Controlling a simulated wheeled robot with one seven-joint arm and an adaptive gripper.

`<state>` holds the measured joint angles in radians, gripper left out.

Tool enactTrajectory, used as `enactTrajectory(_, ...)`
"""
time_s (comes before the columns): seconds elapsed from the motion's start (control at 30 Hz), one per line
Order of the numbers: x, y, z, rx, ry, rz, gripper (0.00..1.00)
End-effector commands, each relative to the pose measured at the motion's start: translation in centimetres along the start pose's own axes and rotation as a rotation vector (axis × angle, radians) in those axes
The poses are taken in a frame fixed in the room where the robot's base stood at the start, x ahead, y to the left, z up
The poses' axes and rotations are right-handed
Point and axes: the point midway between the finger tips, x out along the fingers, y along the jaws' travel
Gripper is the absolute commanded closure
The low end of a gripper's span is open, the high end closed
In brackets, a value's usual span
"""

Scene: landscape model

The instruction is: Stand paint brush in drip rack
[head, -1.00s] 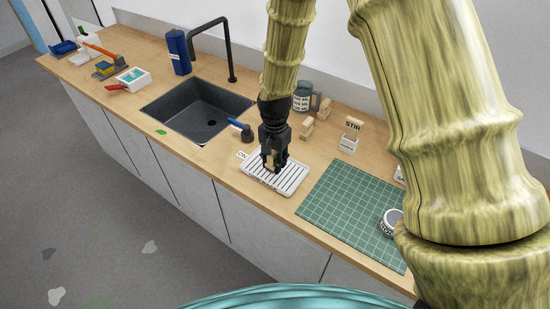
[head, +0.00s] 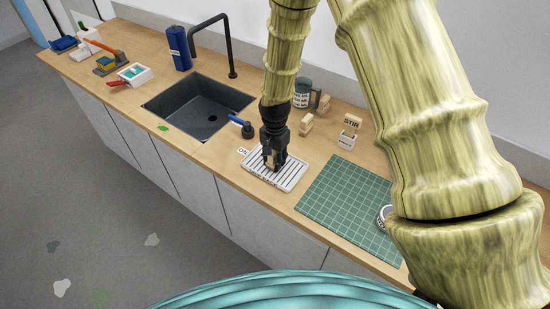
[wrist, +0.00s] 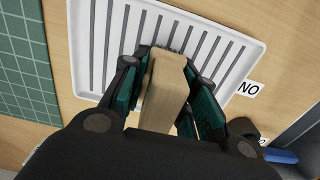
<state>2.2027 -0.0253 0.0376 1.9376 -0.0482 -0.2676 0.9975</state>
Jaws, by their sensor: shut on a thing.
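The drip rack (head: 290,176) is a white slatted tray on the wooden counter, between the sink and the green mat. It fills the upper part of the wrist view, where its rim shows (wrist: 75,60). My gripper (head: 272,164) points down over the rack. In the wrist view my gripper (wrist: 166,88) is shut on the flat pale wooden paint brush (wrist: 166,85), with a finger on each side. Dark bristles show at the brush's far end, over the slats. I cannot tell whether the bristles touch the rack.
The green cutting mat (head: 345,205) lies right of the rack, with a round tin on it. The dark sink (head: 200,108) and a blue-handled item (head: 241,126) are to the left. Wooden blocks (head: 306,124), a mug (head: 303,95) and a STIR holder (head: 349,130) stand behind.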

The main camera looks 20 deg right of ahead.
Motion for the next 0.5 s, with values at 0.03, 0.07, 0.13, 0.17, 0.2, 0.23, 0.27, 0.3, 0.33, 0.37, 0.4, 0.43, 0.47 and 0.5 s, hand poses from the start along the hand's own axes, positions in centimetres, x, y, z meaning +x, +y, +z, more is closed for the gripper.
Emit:
enactTrajectory(0.03,0.01,0.0,0.0,0.0,0.0,0.0,0.97)
enactTrajectory(0.07,0.03,0.0,0.0,0.0,0.0,0.0,0.97)
enactTrajectory(0.13,0.19,0.01,0.01,0.0,0.0,0.0,0.97)
enactTrajectory(0.17,0.28,0.01,0.01,0.0,0.0,0.0,0.97)
enactTrajectory(0.2,0.37,0.01,0.0,0.0,0.0,0.0,0.97)
enactTrajectory(0.23,0.27,0.01,0.0,0.0,0.0,0.0,0.66)
enactTrajectory(0.27,0.26,0.01,0.0,0.0,0.0,0.0,0.6)
enactTrajectory(0.3,0.26,0.01,0.0,0.0,0.0,0.0,0.53)
enactTrajectory(0.33,0.26,0.01,0.0,0.0,0.0,0.0,0.5)
enactTrajectory(0.37,0.26,0.01,0.0,0.0,0.0,0.0,0.5)
enactTrajectory(0.4,0.26,0.01,0.0,0.0,0.0,0.0,0.5)
enactTrajectory(0.43,0.26,0.01,0.0,0.0,0.0,0.0,0.5)
enactTrajectory(0.47,0.26,0.01,0.0,0.0,0.0,0.0,0.5)
enactTrajectory(0.5,0.26,0.01,0.0,0.0,0.0,0.0,0.5)
